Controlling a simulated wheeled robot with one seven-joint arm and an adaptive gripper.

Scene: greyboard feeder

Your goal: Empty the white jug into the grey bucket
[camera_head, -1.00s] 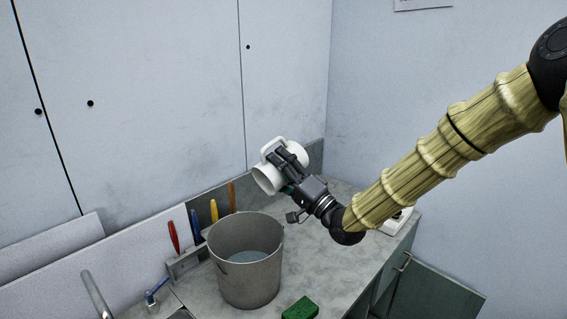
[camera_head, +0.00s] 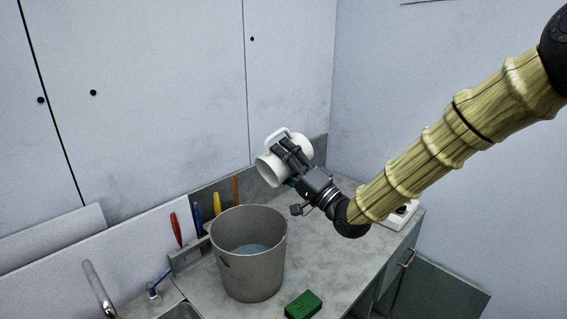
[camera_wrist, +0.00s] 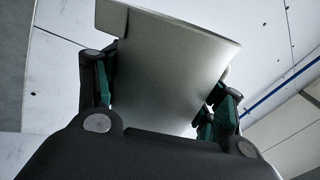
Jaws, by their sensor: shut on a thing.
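The white jug (camera_head: 270,171) is held in the air, tipped well over, with its open end toward the lower left and its handle on the upper side. My gripper (camera_head: 291,158) is shut on its body, and in the wrist view the jug (camera_wrist: 170,65) sits between my two fingers (camera_wrist: 160,95). The grey bucket (camera_head: 252,275) stands upright on the counter, below and slightly left of the jug. Pale bluish liquid shows inside the bucket. No stream from the jug is visible. The jug's inside is hidden.
A rack with several coloured-handled tools (camera_head: 197,218) stands behind and left of the bucket. A green sponge (camera_head: 303,305) lies in front. A tap (camera_head: 98,288) and sink edge are at lower left. Walls stand close behind.

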